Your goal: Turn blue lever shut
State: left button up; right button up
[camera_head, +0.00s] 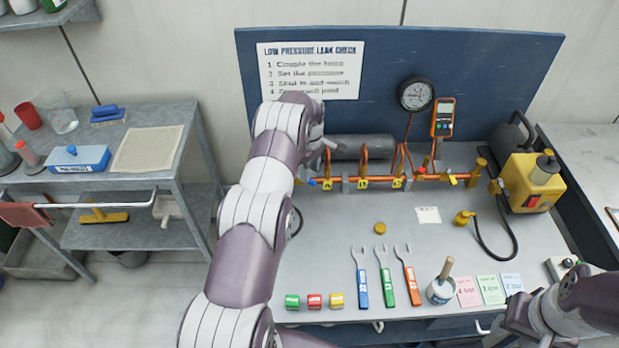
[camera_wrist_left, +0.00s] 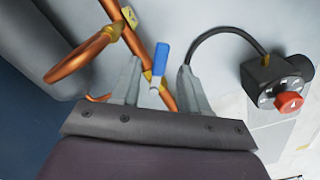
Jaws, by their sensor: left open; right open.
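The blue lever (camera_wrist_left: 161,58) is on the copper pipe (camera_wrist_left: 140,48). In the left wrist view it lies between the two fingers of my open left gripper (camera_wrist_left: 158,80), with a gap on each side. In the head view a small blue tip (camera_head: 312,183) shows at the left end of the copper pipe run (camera_head: 345,181), just below my left gripper (camera_head: 322,150), which my arm partly hides. My right gripper (camera_head: 497,335) is open at the bottom right corner, far from the lever and partly cut off by the frame edge.
A pressure gauge (camera_head: 415,94) and an orange meter (camera_head: 443,117) stand behind the pipes. A yellow pump (camera_head: 532,180) with a black hose is at the right. The bench middle is mostly clear.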

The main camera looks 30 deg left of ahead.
pick_arm(q)
jog(key=shift+a+f, duration=0.1)
jog(key=shift+f, duration=1.25)
grip_shut()
